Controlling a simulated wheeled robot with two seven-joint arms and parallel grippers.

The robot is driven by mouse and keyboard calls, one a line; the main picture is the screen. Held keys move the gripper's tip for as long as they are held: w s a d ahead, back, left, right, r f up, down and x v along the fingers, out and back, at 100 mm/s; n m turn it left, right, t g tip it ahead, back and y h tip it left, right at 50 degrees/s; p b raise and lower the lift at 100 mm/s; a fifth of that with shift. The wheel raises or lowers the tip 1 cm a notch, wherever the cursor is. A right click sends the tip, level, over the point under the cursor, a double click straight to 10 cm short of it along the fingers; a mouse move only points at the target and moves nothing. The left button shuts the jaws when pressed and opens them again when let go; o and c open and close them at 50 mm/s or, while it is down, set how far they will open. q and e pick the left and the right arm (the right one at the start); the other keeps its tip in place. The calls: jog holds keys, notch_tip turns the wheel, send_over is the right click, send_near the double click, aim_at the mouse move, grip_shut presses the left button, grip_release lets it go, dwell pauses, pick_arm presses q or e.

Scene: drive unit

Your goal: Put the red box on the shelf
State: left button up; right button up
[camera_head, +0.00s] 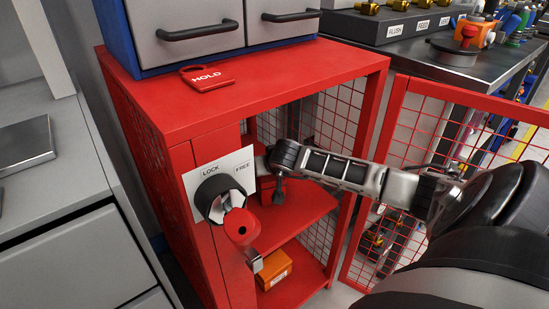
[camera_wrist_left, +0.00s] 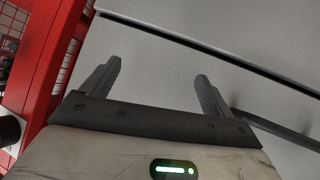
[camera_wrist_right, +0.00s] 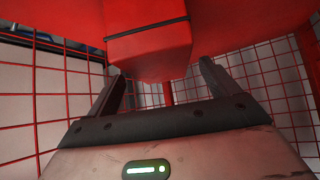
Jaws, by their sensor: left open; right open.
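The red box (camera_wrist_right: 150,45) with a dark strap shows in the right wrist view against a red surface. In the head view it is partly hidden behind my right gripper (camera_head: 264,165), inside the red cabinet above the upper shelf (camera_head: 300,215). In the right wrist view my right gripper (camera_wrist_right: 162,85) is open, its fingers apart with the box just beyond and between their tips; I cannot tell whether they touch it. My left gripper (camera_wrist_left: 150,80) is open and empty in front of a plain grey surface; it is not in the head view.
The red mesh door (camera_head: 400,130) stands open at the right. A rotary lock switch (camera_head: 220,198) with a red handle (camera_head: 241,228) juts from the cabinet front. An orange box (camera_head: 273,268) sits on the lower level. A red HOLD tag (camera_head: 207,77) lies on top.

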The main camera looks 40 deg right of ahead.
jog(key=p+v, duration=0.1)
jog(key=v, duration=0.8)
jog(key=shift+p, duration=0.3)
